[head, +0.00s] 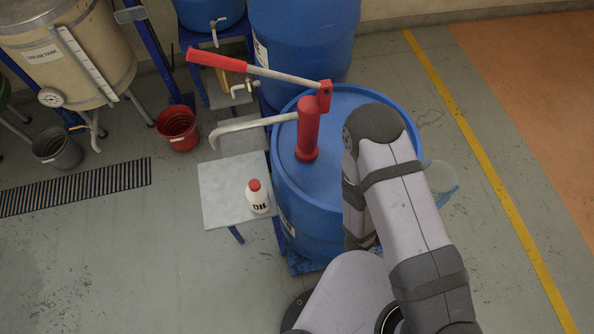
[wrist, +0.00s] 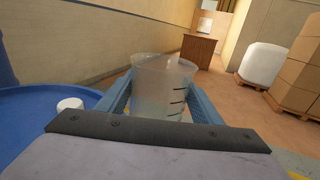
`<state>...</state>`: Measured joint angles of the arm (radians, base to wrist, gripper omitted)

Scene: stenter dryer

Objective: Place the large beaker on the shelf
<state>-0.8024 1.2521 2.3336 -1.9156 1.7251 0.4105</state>
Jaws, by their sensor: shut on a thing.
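The large beaker (wrist: 165,75) is clear, with dark graduation marks, and stands between the two blue fingers of my gripper (wrist: 160,92) in the wrist view. My gripper is shut on it. In the head view the beaker (head: 440,175) shows to the right of my arm and the blue drum, with a blue finger beside it; my arm hides part of the gripper. A flat grey shelf-like platform (head: 218,196) stands left of the drum, under the pump spout. A white oil bottle with a red cap (head: 257,197) is on its right part.
A blue drum (head: 290,200) carries a red hand pump (head: 308,130) with a long handle reaching left. Other blue barrels (head: 305,40) stand behind. Red (head: 178,128) and grey (head: 57,148) buckets are on the left floor. Boxes (wrist: 295,75) stand far off in the wrist view.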

